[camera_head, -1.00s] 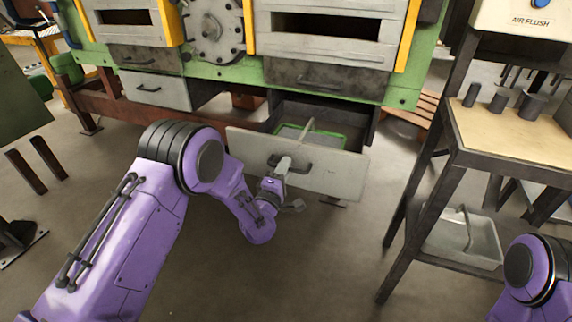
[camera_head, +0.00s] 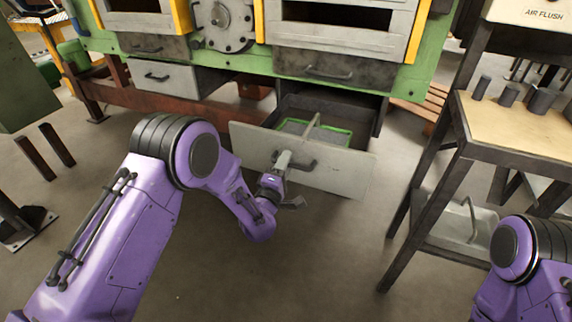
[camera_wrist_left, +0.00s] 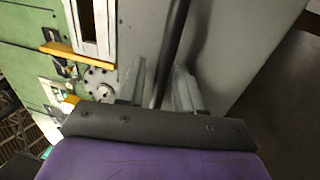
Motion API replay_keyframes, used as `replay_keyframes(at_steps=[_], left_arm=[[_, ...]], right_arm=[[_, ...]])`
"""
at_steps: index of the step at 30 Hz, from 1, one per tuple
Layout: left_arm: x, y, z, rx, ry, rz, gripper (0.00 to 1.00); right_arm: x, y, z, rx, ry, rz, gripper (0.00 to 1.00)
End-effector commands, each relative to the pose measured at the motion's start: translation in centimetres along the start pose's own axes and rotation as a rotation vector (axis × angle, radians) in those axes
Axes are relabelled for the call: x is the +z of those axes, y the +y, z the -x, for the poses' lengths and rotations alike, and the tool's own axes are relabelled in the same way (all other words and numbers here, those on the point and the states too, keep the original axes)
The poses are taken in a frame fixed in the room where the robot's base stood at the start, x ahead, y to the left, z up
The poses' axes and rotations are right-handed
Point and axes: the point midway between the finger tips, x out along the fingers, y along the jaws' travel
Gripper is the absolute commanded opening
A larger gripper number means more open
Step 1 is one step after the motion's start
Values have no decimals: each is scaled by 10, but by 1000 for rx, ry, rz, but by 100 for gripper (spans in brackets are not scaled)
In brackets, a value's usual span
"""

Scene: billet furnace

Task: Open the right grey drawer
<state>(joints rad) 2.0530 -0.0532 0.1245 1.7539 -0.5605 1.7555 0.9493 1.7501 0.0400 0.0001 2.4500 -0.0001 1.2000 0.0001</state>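The right grey drawer (camera_head: 345,172) stands pulled out below the green furnace body, and its inside shows from above. A green-rimmed tray (camera_head: 325,131) with a raised handle lies in it. My left gripper (camera_head: 284,160) is at the dark bar handle (camera_head: 307,165) on the drawer front. In the left wrist view the handle bar (camera_wrist_left: 176,35) runs between the two fingers of my left gripper (camera_wrist_left: 160,85), which look closed in around it. The exact finger contact is hard to see. My right gripper is out of view; only part of that arm shows at bottom right.
A dark drawer (camera_head: 325,68) sits above the open one. A workbench (camera_head: 515,125) with several dark cylinders stands at right, a metal bin (camera_head: 455,228) on its lower shelf. The floor before the drawer is clear.

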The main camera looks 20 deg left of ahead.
Motion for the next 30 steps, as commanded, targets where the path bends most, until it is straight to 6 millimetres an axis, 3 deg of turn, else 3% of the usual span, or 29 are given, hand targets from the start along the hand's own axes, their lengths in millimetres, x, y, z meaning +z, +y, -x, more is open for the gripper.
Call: replay_keyframes(at_steps=[7,15,19,30], left_arm=[[3,-2,11,-4,-6,0,36],[1,-2,74,-4,-4,0,36],[-1,-2,96,-3,-2,-1,36],[-2,0,106,0,2,1,36]], right_arm=[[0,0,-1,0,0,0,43],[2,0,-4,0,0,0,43],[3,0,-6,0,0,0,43],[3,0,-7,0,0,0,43]])
